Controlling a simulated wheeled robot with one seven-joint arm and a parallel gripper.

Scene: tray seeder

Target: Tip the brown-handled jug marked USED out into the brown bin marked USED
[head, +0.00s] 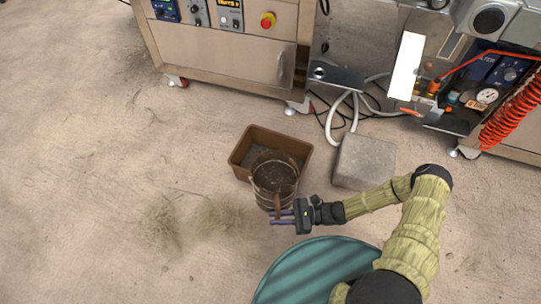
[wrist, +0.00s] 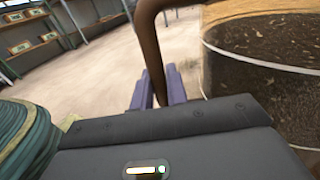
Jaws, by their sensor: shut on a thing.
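The jug (head: 272,174) is a clear, round vessel with dark brown, crumbly contents, and it also fills the right of the wrist view (wrist: 262,75). Its brown handle (wrist: 150,42) stands between the purple fingers of my gripper (wrist: 160,88), which are shut on it. In the head view my gripper (head: 283,217) is at the near side of the jug. The brown bin (head: 241,150) is an open rectangular box on the floor. The jug overlaps its near part in the head view. No USED marking is readable on either. I cannot tell the jug's height above the bin.
A grey block (head: 363,160) stands right of the bin, with hoses and cables behind it. A machine cabinet (head: 220,55) on castors spans the back. A red coiled hose (head: 512,115) hangs at right. The floor to the left is open, with scattered debris.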

